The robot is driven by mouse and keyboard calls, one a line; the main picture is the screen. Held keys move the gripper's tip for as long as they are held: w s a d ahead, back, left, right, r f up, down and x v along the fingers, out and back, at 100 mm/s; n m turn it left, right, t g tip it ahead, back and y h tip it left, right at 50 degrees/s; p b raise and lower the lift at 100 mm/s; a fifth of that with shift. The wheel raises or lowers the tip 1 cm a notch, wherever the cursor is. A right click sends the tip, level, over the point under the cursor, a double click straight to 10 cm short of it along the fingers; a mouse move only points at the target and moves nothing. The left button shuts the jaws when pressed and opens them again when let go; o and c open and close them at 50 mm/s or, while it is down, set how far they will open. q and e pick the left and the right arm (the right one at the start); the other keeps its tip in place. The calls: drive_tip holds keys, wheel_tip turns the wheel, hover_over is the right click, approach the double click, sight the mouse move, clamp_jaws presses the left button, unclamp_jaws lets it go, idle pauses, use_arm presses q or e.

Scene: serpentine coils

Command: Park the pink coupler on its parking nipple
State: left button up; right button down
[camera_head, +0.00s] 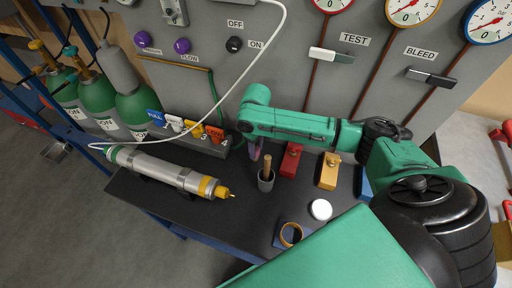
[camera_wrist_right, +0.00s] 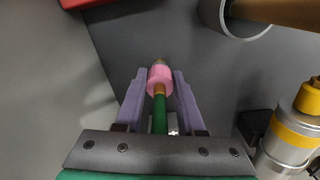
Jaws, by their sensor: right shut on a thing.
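The pink coupler (camera_wrist_right: 160,78) sits on the end of a green hose (camera_wrist_right: 160,112) in the right wrist view. My right gripper (camera_wrist_right: 160,76) has its purple fingers on either side of the coupler and is shut on it. A small dull tip shows beyond the coupler's far end; I cannot tell what it belongs to. In the head view my right gripper (camera_head: 254,152) is low over the back of the dark bench, near the wall panel, and the coupler is not clear there. I cannot make out the parking nipple in either view. My left gripper is not in view.
A grey cup (camera_head: 266,183) with a wooden handle stands just in front of the gripper. Red (camera_head: 290,162) and yellow (camera_head: 328,172) blocks stand to its right. A silver cylinder (camera_head: 165,171) lies at left. A white lid (camera_head: 320,209) is on the bench (camera_head: 215,222).

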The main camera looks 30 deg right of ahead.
drive_tip(key=shift+s+f, duration=0.1)
drive_tip(key=shift+f, duration=0.15)
drive_tip(key=shift+c, duration=2.2)
unclamp_jaws()
wheel_tip(320, 180, up, 15)
drive_tip(key=shift+f+b, duration=0.2)
drive_tip(key=shift+b, duration=0.2)
